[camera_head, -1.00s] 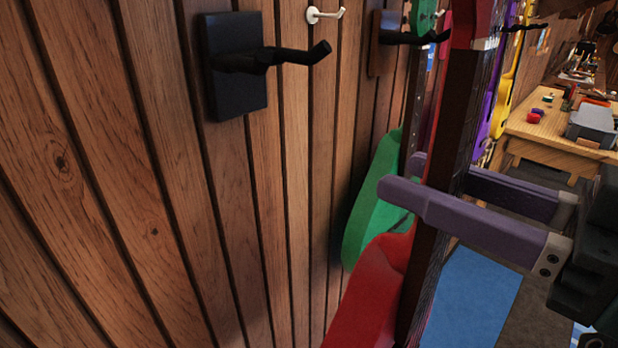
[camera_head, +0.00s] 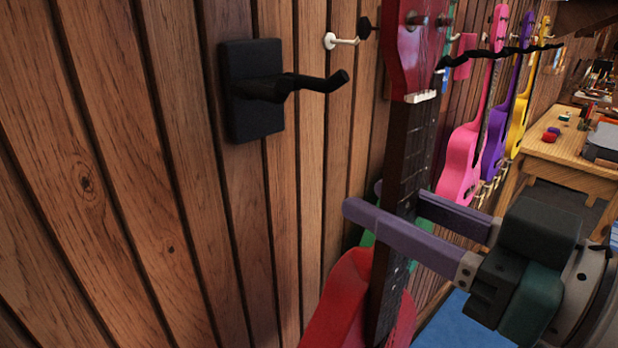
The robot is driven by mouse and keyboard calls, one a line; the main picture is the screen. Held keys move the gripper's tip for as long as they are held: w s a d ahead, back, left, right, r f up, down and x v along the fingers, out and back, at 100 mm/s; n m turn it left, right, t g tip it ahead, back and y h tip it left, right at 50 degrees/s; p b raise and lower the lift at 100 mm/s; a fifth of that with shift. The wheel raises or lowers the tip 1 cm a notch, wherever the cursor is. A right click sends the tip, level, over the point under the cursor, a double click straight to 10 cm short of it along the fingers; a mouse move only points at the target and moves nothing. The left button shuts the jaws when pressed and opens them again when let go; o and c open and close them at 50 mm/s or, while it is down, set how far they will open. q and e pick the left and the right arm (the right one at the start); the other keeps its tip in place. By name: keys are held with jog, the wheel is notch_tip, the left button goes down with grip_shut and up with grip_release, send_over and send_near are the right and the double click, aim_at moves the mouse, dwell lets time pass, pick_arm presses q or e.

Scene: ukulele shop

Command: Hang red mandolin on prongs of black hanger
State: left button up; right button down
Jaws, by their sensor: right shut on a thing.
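The red mandolin (camera_head: 341,302) is upright, a little tilted, with its red headstock (camera_head: 409,48) at the top and a dark neck with strings. My right gripper (camera_head: 382,213) has purple fingers, one on each side of the neck, and is shut on it below the headstock. The black hanger (camera_head: 252,92) is a square plate on the wood wall with prongs (camera_head: 318,84) sticking out to the right. The mandolin is right of the prongs and apart from them in the picture. My left gripper is not in view.
A small white hook (camera_head: 341,41) is on the wall beyond the hanger. Pink (camera_head: 463,155), purple (camera_head: 497,140) and yellow (camera_head: 524,105) instruments hang farther along. A green instrument is mostly hidden behind the mandolin. A wooden table (camera_head: 556,147) stands at the back right.

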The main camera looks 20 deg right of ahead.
jog(key=shift+r+p+x, duration=0.2)
jog(key=shift+p+x, duration=0.15)
jog(key=shift+x, duration=2.65)
jog(key=shift+f, duration=0.1)
jog(key=shift+w+a+p, duration=0.1)
jog(key=shift+w+p, duration=0.25)
jog(key=shift+w, duration=0.05)
jog(key=shift+w, duration=0.15)
